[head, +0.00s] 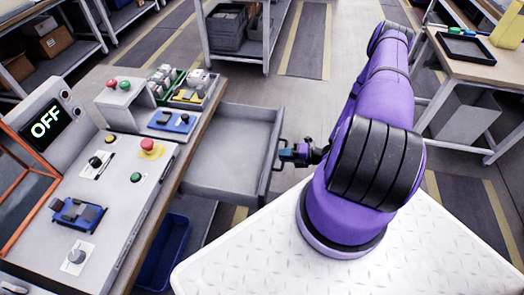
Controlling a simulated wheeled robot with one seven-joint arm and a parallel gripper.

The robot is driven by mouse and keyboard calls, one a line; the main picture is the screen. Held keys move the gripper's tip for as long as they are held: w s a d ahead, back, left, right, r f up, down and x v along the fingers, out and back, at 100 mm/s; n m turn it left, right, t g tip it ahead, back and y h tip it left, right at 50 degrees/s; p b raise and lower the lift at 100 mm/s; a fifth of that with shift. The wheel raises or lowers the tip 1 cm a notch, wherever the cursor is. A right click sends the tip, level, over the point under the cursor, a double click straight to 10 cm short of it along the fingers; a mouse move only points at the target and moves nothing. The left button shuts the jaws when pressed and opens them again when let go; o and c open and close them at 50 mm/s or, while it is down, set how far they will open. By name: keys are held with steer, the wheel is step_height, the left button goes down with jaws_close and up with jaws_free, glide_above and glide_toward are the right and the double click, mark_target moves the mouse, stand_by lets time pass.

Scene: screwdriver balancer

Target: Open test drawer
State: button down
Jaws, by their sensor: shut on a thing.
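The test drawer (222,165) is a grey, shallow, empty tray. It stands pulled out from under the workbench edge, to the right of the bench. My gripper (281,152) is at the drawer's right-hand front panel (272,150), shut on what appears to be its handle. The handle itself is mostly hidden by the fingers. My purple arm reaches to it from the right.
The bench carries a control panel (118,205) with an "OFF" display (47,122), buttons and knobs, and parts bins (190,82). Shelves and another table (470,70) stand farther back, with open floor between.

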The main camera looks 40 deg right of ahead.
steer(key=f+v, duration=0.1)
steer(key=v, duration=0.5)
steer(key=shift+f, duration=0.2)
steer(key=shift+d, duration=0.1)
steer(key=c, duration=1.2)
jaws_free()
steer(key=shift+s, duration=0.1)
steer(key=v, duration=1)
steer(key=shift+s+d, duration=0.3)
